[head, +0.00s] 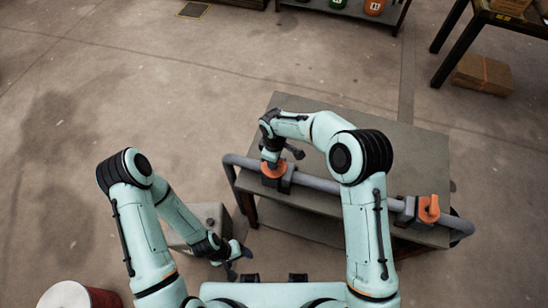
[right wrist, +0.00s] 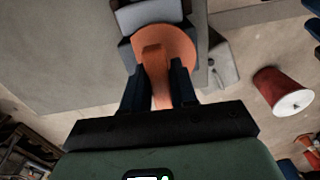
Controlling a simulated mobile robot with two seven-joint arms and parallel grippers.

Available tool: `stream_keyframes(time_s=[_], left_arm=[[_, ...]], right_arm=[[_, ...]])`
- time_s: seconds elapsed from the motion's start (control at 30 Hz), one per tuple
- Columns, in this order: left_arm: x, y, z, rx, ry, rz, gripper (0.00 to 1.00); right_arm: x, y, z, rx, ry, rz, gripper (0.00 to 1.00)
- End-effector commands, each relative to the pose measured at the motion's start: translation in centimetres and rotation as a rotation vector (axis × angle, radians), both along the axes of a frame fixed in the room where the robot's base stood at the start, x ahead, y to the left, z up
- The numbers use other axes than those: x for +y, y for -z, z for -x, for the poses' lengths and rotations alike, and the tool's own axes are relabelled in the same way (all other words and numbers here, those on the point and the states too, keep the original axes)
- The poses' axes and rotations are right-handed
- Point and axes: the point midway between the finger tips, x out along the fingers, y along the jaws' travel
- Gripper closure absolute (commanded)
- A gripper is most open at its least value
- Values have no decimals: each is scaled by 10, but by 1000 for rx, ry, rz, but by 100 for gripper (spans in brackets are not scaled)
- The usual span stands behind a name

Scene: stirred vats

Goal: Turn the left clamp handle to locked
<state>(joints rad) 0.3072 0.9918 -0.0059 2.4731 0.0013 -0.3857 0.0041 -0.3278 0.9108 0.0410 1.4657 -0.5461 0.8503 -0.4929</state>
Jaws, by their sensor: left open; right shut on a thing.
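The left clamp handle (head: 273,170) is orange and sits on a dark clamp around the grey pipe along the table's near edge. My right gripper (head: 270,157) reaches down onto it from above. In the right wrist view, my right gripper's dark fingers (right wrist: 158,92) are shut on the handle's orange bar, and its round orange base (right wrist: 178,45) shows beyond them. The right clamp handle (head: 429,208), also orange, stands upright on its clamp at the pipe's right end. My left gripper (head: 238,262) is open and empty, low at the front, apart from the clamps.
The grey pipe (head: 325,184) runs along the near side of the table (head: 415,150). A grey box (head: 208,213) stands left of the table. A red drum with a white top (head: 68,296) is at bottom left. A shelf with bottles and a cardboard box (head: 482,74) are farther back.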

Motion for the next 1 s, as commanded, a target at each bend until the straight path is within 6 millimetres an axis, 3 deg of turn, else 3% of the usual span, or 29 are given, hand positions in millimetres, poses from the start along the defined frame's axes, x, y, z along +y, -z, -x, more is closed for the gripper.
stream_keyframes(time_s=[0.67, 0.7, 0.77, 1.0], left_arm=[[0, -3, -3, -3, 0, 0, 26], [0, -3, -3, -3, 0, 0, 26], [0, -3, -3, -3, 0, 0, 26], [0, -3, -3, -3, 0, 0, 26]], right_arm=[[-1, 1, 0, 1, -68, 2, 100], [-1, 1, 0, 1, -68, 2, 70], [-1, 1, 0, 1, -67, 2, 52], [0, 0, 0, 0, -66, 1, 52]])
